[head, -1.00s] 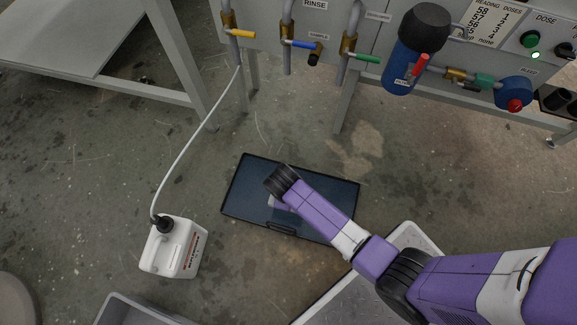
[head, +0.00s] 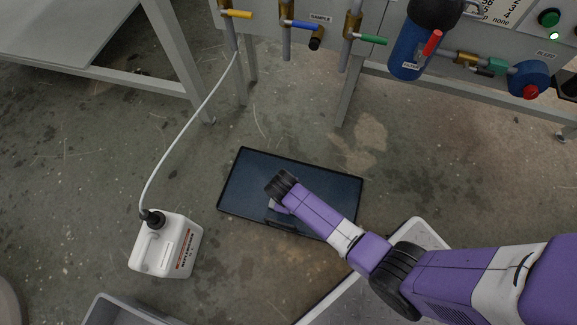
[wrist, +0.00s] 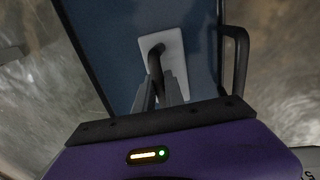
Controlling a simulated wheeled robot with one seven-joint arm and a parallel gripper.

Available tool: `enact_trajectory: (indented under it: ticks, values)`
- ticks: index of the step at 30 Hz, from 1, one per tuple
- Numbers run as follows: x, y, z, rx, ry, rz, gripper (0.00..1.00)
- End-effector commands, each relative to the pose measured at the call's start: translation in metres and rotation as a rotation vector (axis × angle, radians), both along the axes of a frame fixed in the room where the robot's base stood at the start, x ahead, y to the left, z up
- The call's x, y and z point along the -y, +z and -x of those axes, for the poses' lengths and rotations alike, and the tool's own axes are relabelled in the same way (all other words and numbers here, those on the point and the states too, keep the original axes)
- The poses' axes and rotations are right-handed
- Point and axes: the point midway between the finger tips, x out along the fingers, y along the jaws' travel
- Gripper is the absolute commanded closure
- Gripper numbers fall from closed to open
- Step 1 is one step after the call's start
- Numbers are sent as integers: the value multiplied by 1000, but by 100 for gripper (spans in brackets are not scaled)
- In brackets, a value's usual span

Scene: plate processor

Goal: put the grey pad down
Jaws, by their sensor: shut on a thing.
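The grey pad (wrist: 174,48) is a flat light-grey rectangle with a black curved handle (wrist: 155,62) in the wrist view. My gripper (wrist: 157,92) is shut on that handle. The pad lies over the dark blue surface of a black-rimmed tray (wrist: 95,42); I cannot tell whether it touches it. In the head view the tray (head: 240,180) lies on the floor. My arm reaches over its middle and hides most of the pad; only a pale bit of the pad (head: 271,204) shows.
A white jug (head: 167,248) with a hose stands on the floor left of the tray. A grey bin (head: 115,310) is at the bottom left. A pale tray (head: 425,235) lies under my arm at right. The valve panel (head: 335,35) stands behind, with bare floor before it.

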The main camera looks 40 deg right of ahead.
Motion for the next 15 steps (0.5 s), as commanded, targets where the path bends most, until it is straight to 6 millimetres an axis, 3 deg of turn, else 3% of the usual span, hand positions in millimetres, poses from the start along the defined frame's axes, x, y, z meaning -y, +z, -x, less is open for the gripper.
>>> enact_trajectory:
  ticks: [3, 4, 7, 15]
  values:
    - [0, -3, 0, -1, 0, 1, 100]
    - [0, -4, 0, -1, 0, 0, 84]
    - [0, -3, 0, -1, 0, 0, 65]
    - [0, -3, 0, -1, 0, 0, 64]
